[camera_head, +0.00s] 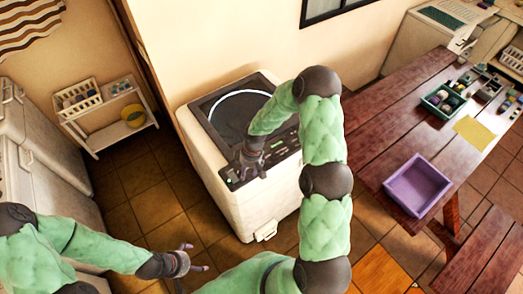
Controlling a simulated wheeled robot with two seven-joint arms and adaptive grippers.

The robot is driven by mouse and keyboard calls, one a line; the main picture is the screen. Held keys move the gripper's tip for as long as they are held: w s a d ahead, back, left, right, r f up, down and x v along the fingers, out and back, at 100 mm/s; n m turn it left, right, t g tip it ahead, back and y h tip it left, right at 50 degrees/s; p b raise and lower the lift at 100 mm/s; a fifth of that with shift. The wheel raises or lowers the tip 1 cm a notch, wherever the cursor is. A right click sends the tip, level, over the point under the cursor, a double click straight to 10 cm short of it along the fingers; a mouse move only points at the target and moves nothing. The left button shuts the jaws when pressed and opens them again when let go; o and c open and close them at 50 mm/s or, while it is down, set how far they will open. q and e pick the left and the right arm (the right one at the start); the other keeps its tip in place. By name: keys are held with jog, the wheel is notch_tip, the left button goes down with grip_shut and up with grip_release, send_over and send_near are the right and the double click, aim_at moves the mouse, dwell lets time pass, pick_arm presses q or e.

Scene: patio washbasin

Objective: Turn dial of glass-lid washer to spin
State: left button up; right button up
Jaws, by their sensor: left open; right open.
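The glass-lid washer (212,168) is a white top-loader against the wall, with a dark round glass lid (232,112) that is closed. Its dark control panel (284,153) runs along the front top edge. My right gripper (250,172) is over the left part of this panel, open; the hand hides what lies beneath it, and I cannot make out the dial or its setting. Whether the fingers touch the panel is unclear. My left gripper (198,262) is open and empty, low over the floor at the washer's front left.
A wooden picnic table (374,153) stands at the right with a purple bin (416,187), a green crate (433,108) and a yellow cloth (472,132). A white shelf cart (92,136) stands at the back left. Tiled floor (150,207) is open left of the washer.

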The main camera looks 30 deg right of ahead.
jog(key=w+d+r+n+h, duration=0.25)
jog(key=w+d+r, duration=0.25)
jog(key=d+r, duration=0.25)
pick_arm(q)
jog(key=shift+p+v, duration=1.1)
pick_arm(e)
jog(key=f, duration=1.1)
jog(key=shift+w+d, duration=0.15)
jog(key=shift+w, duration=0.1)
jog(key=shift+c, duration=0.3)
grip_shut()
